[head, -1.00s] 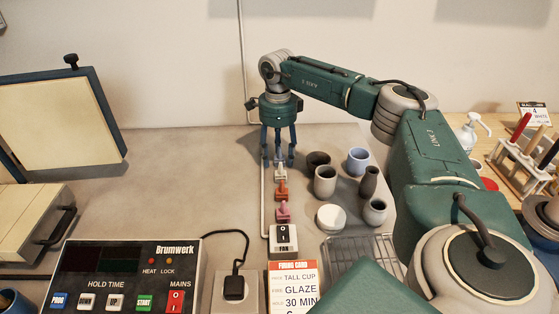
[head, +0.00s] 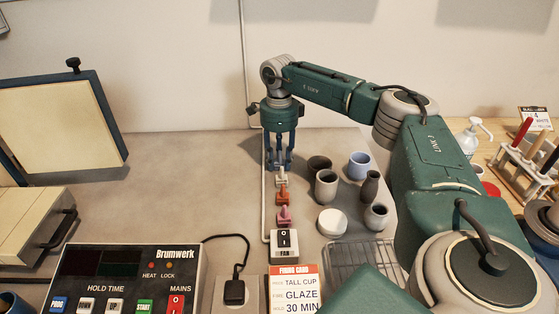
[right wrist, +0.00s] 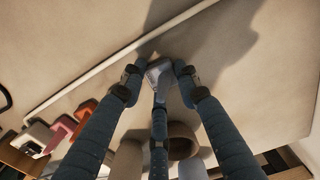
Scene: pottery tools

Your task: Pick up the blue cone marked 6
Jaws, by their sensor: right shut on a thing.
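My right gripper (head: 278,163) points down at the back end of a row of small cones, its fingers drawn together. In the right wrist view its fingers (right wrist: 157,80) are shut on a small blue-grey cone (right wrist: 160,69). No number can be read on it. In the head view the fingers hide most of it, and I cannot tell if it is clear of the surface. A white cone (head: 281,178), an orange cone (head: 282,193) and a pink cone (head: 285,216) stand in line in front. My left gripper is not in view.
Several cups and vases, including a grey cup (head: 326,187) and a blue cup (head: 359,165), stand close right of the row. A fan switch (head: 285,242) is at its front end. A wire rack (head: 362,258) lies nearer. The bench left of the row is clear.

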